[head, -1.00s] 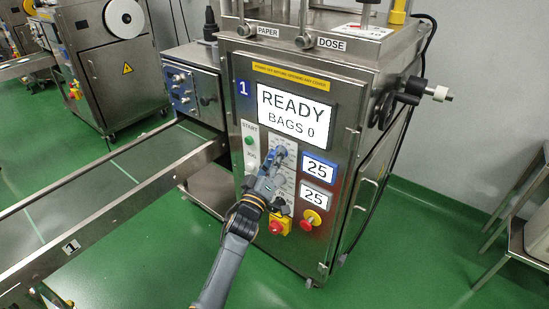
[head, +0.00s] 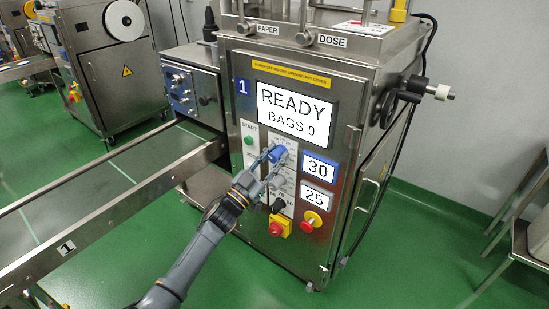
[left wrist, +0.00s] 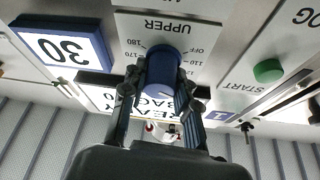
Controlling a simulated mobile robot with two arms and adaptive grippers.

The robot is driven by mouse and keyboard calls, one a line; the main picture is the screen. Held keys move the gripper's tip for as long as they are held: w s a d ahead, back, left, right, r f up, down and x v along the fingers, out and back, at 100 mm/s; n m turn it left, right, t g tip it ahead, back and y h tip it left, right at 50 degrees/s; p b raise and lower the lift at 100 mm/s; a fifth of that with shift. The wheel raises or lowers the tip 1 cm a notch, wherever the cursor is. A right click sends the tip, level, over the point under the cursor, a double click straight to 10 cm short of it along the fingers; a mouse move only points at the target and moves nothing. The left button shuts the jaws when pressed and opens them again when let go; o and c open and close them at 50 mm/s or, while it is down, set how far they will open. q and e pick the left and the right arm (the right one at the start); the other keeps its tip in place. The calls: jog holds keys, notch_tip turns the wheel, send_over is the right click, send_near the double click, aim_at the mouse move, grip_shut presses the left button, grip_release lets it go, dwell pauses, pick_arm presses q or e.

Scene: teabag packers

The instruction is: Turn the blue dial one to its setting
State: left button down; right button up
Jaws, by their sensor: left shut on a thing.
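The blue dial (head: 277,154) is on the front panel of the steel machine marked 1. In the left wrist view the blue dial (left wrist: 165,68) sits under the label UPPER, which shows upside down, with scale numbers around it. My left gripper (head: 268,164) is shut on the dial, one finger on each side; the wrist view shows the same gripper (left wrist: 163,85). The blue-framed display (head: 319,167) beside the dial reads 30, as it does in the wrist view (left wrist: 62,47). The gripper hides part of the scale. My right gripper is not in view.
The main screen (head: 295,108) reads READY, BAGS 0. Below the dial are a black knob (head: 278,205), a white display (head: 316,197) reading 25, and red buttons on yellow (head: 279,227). A green button (head: 249,141) is at left. A conveyor (head: 110,190) runs left.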

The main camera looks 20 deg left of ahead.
pick_arm(q)
jog(key=m+g+h, duration=0.1)
jog(key=m, duration=0.1)
jog(key=m+g+h, duration=0.1)
jog(key=m, duration=0.5)
jog(key=shift+g+h, duration=0.4)
jog(key=m+g, duration=0.1)
jog(key=m, duration=0.1)
jog(key=m+p, duration=0.1)
jog(key=m, duration=0.1)
jog(key=shift+g+h, duration=0.3)
jog(key=shift+g, duration=0.1)
jog(key=shift+f+m+g+p, duration=0.1)
jog(key=shift+m+g+p, duration=0.7)
jog(key=shift+m, duration=1.2)
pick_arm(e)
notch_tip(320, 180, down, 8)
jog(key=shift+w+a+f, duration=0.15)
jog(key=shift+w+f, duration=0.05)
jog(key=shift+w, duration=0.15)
pick_arm(q)
jog(key=c, duration=1)
grip_release()
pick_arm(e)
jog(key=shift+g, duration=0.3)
